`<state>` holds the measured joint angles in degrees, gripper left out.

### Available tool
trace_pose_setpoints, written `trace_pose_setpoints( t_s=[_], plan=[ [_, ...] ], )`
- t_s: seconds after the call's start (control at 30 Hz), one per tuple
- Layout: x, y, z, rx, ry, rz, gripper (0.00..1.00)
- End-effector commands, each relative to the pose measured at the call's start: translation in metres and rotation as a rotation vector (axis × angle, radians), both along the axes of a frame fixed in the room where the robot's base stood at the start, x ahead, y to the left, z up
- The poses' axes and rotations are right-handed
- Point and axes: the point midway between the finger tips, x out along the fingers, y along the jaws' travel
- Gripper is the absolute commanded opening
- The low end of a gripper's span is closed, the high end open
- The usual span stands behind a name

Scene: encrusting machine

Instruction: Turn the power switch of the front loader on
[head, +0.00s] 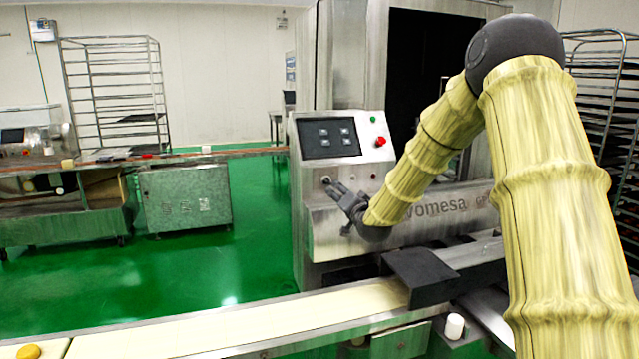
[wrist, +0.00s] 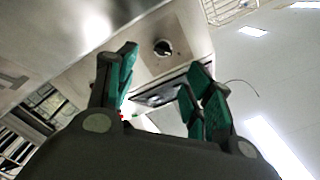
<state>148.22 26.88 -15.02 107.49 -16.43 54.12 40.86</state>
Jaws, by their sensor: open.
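The front loader (head: 303,215) is a steel machine with a sloped control panel. A dark round knob, seemingly the power switch (wrist: 162,47), sits on its bare metal face in the wrist view.
The panel carries a dark screen (head: 328,138), a red button (head: 380,141) and a green button (head: 373,119). A cream conveyor belt (head: 250,325) runs in front, with a black block (head: 420,276) at its right. Green floor (head: 200,260) is open to the left.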

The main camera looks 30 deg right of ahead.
Motion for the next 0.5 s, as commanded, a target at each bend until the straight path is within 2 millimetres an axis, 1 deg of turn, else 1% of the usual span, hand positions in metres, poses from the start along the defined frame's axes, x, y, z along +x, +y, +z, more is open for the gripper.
trace_pose_setpoints(
  t_s=[0.17, 0.3, 0.5],
  plan=[
    [0.015, 0.003, 0.001, -0.001, 0.0, 0.007, 0.52],
    [0.035, 0.004, 0.0, -0.002, 0.0, 0.012, 0.52],
    [0.063, -0.004, 0.001, -0.001, 0.0, 0.011, 0.52]
  ],
)
